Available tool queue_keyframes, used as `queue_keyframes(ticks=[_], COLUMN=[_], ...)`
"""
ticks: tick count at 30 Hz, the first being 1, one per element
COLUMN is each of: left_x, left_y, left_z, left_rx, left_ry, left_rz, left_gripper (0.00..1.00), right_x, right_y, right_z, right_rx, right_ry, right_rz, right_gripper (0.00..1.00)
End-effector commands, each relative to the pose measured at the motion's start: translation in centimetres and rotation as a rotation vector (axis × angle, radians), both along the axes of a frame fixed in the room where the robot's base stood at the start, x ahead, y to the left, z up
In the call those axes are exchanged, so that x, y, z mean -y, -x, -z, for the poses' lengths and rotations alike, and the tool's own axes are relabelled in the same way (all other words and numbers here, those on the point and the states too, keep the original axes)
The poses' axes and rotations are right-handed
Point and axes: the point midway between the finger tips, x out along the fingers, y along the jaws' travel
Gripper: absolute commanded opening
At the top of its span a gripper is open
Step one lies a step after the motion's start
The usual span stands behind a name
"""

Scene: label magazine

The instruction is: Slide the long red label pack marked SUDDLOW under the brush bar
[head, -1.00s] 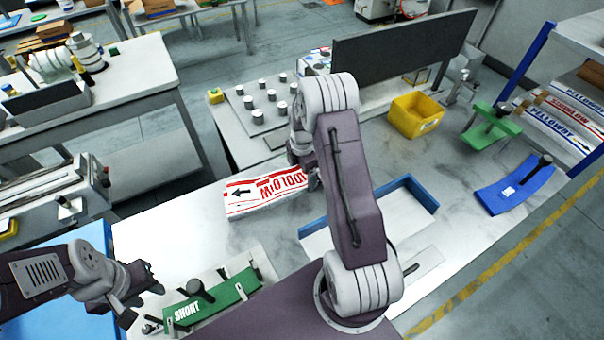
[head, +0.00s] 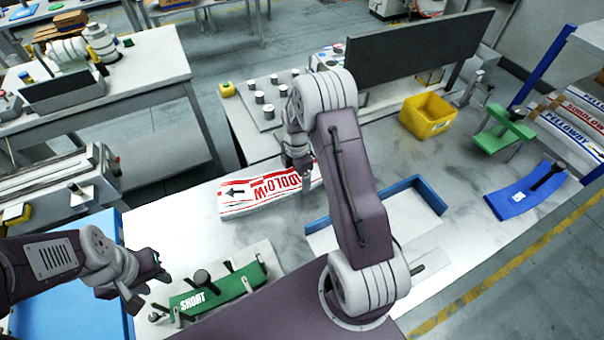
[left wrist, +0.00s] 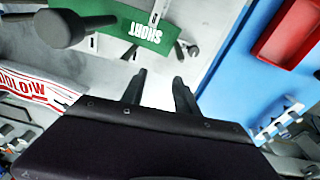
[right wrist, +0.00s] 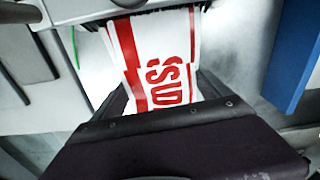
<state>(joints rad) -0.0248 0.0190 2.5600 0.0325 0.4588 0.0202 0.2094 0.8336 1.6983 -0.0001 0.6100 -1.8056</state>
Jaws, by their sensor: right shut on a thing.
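The long label pack (head: 250,197), white with red print and a black arrow, lies over the middle of the table. Its lettering is upside down in the head view, and my right arm hides its right part. My right gripper (head: 306,178) is shut on the pack, which also fills the middle of the right wrist view (right wrist: 155,65).
A blue-edged tray (head: 425,192) lies right of my right arm. A long dark panel (head: 420,62) rises behind. Bare table lies between the pack and the SHORT piece.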

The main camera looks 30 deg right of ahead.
Motion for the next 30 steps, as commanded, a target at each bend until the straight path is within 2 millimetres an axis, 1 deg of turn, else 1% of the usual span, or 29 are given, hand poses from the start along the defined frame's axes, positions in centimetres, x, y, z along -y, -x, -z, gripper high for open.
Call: queue_keyframes(ticks=[15,25,26,27,30], left_x=[0.0,0.0,0.0,0.0,0.0], left_y=[0.0,0.0,0.0,0.0,0.0], left_z=[-0.3,-0.3,-0.3,-0.3,-0.3], left_rx=[0.0,0.0,0.0,0.0,0.0], left_ry=[0.0,0.0,0.0,0.0,0.0], left_rz=[0.0,0.0,0.0,0.0,0.0], left_gripper=[0.36,0.36,0.36,0.36,0.36], right_x=[-2.9,-3.2,-3.2,-3.2,-3.2], right_y=[-0.2,-0.2,-0.2,-0.2,-0.2], right_z=[-0.1,-0.1,-0.1,-0.1,0.0], right_rx=[0.002,0.002,0.002,0.002,0.001], right_ry=[0.0,0.0,0.0,0.0,0.0], right_rz=[-0.001,0.001,0.001,0.001,0.001], right_gripper=[0.14,0.14,0.95,1.0,1.0])
